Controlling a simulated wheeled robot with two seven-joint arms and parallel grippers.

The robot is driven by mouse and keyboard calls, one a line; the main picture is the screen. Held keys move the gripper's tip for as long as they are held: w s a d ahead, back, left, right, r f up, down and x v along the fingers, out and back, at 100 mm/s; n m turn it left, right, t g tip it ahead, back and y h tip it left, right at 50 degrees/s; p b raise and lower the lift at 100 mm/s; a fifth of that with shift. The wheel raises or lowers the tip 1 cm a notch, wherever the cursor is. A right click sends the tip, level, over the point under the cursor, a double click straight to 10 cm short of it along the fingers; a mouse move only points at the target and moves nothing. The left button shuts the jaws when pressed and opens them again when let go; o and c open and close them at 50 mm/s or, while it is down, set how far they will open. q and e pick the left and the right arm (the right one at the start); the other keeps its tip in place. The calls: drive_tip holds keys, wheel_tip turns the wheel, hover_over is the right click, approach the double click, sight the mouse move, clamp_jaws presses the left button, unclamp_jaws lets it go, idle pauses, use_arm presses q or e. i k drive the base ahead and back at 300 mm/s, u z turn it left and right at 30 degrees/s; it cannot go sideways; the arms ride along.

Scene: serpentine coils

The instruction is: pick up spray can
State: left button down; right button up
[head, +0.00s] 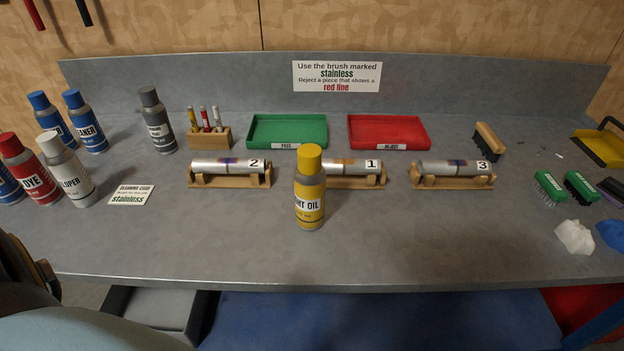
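Several spray cans stand upright on the grey bench (420,240). A yellow-capped can labelled "...HT OIL" (309,207) stands alone at front centre, partly covering the stand behind it. At the left stand a red-capped can marked "DYE" (28,172), a white-capped can ending in "LOPER" (68,176), a blue-capped can ending in "ANER" (88,130), another blue-capped can (52,117) and a grey-capped can (158,125). Part of one more can shows at the left edge. Neither of my grippers can be made out in view.
Metal tubes on wooden stands numbered 2 (230,172), 1 (360,172) and 3 (455,174) cross the middle. Behind are a green tray (288,127) and a red tray (388,128). Brushes (550,190) and a white crumpled cloth (574,236) lie right. The front right is clear.

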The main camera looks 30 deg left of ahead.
sight(309, 190)
drive_tip(key=k, duration=1.25)
drive_tip(key=u, duration=0.85)
drive_tip(key=i, duration=1.45)
drive_tip(key=z, duration=0.4)
